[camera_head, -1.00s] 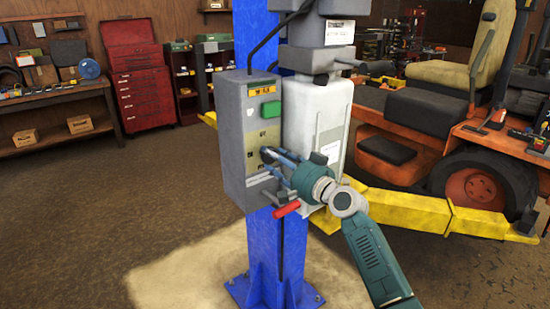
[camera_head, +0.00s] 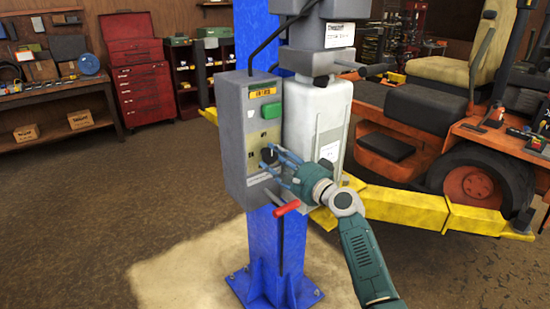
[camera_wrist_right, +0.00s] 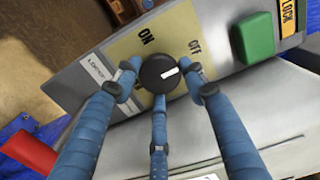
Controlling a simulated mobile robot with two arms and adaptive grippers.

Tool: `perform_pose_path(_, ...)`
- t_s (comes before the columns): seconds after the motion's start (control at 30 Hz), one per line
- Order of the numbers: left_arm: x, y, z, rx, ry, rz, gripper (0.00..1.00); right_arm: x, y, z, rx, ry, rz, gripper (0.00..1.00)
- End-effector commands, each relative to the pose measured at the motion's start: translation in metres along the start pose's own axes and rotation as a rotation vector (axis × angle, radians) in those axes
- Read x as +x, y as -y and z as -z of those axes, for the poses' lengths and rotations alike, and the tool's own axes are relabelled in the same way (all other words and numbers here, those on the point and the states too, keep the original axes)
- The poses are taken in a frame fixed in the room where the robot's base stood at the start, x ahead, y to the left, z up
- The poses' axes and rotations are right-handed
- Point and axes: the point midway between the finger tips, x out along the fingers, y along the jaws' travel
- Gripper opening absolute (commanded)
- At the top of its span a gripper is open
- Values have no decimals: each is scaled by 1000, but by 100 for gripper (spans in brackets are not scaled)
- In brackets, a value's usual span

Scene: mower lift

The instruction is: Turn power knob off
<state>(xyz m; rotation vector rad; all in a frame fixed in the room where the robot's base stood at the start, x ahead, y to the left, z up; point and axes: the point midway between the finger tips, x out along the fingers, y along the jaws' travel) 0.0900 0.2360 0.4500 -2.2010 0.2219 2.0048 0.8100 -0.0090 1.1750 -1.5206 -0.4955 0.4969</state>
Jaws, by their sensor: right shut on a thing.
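The power knob (camera_wrist_right: 158,73) is round and black with a white mark, on a yellowish panel printed ON and OFF. In the right wrist view its mark lies right of the knob's middle, on the side towards OFF. The knob also shows in the head view (camera_head: 269,155), on the front of the grey control box (camera_head: 235,150). My right gripper (camera_wrist_right: 160,85) has its blue fingers around the knob, shut on it; it also shows in the head view (camera_head: 276,160). My left gripper is out of view.
A green button (camera_head: 271,113) sits above the knob and a red-handled lever (camera_head: 287,207) below it. The box is on a blue post (camera_head: 262,240), beside a white tank (camera_head: 318,110). An orange mower (camera_head: 420,150) stands on yellow lift arms (camera_head: 410,206) to the right.

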Motion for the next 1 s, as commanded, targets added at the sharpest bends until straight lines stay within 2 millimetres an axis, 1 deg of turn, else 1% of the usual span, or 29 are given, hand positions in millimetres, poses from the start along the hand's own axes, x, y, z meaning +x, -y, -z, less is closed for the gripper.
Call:
perform_pose_path(0.03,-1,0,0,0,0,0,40,-1,10,6,6,-14,17,16)
perform_pose_path(0.53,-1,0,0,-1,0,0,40,-1,9,7,18,-15,17,16)
perform_pose_path(0.57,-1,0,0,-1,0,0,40,-1,9,7,18,-15,17,48)
perform_pose_path(0.6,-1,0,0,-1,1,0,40,-1,9,7,18,-15,16,56)
perform_pose_path(0.63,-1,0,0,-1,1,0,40,-1,9,7,18,-14,16,60)
perform_pose_path(1.0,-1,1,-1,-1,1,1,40,-1,3,3,19,-7,7,60)
